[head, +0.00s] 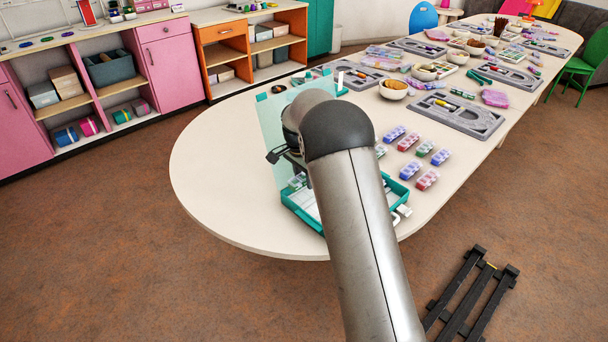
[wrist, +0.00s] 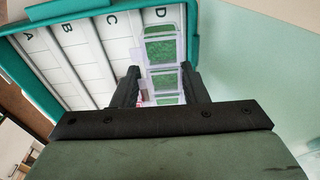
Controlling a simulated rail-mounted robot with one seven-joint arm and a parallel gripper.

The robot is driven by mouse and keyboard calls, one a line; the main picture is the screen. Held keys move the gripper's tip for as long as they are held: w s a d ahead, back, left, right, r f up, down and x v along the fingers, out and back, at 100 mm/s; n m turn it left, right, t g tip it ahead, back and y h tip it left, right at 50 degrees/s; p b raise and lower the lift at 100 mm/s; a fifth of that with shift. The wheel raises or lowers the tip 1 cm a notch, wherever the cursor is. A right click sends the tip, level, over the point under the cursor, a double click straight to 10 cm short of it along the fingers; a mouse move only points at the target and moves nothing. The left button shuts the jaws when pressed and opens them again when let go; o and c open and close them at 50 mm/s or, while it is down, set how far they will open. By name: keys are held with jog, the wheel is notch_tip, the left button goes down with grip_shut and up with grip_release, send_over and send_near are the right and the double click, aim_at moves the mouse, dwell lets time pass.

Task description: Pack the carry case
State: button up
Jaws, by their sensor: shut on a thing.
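The teal-rimmed carry case (head: 302,214) stands open near the table's end, with its clear lid (head: 270,125) raised. In the wrist view the case (wrist: 200,30) shows white columns lettered A to D. My gripper (wrist: 160,74) is shut on a clear bead box with green compartments (wrist: 162,50). The box is at column D, beside the lid; I cannot tell whether it rests on the case floor. Columns A to C look empty where visible.
Several bead boxes, blue (head: 394,133), red (head: 409,141) and green (head: 440,157), lie on the table (head: 215,165) right of the case. Grey bead boards (head: 455,115) and bowls (head: 393,90) stand farther back. The table's left end is clear. A black rack (head: 470,295) is on the floor.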

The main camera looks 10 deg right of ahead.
aim_at(303, 186)
jog(key=shift+f+b, duration=1.05)
jog(key=shift+f, duration=0.95)
jog(key=o, duration=1.1)
jog(key=shift+r+p, duration=2.3)
jog(key=shift+r, duration=1.45)
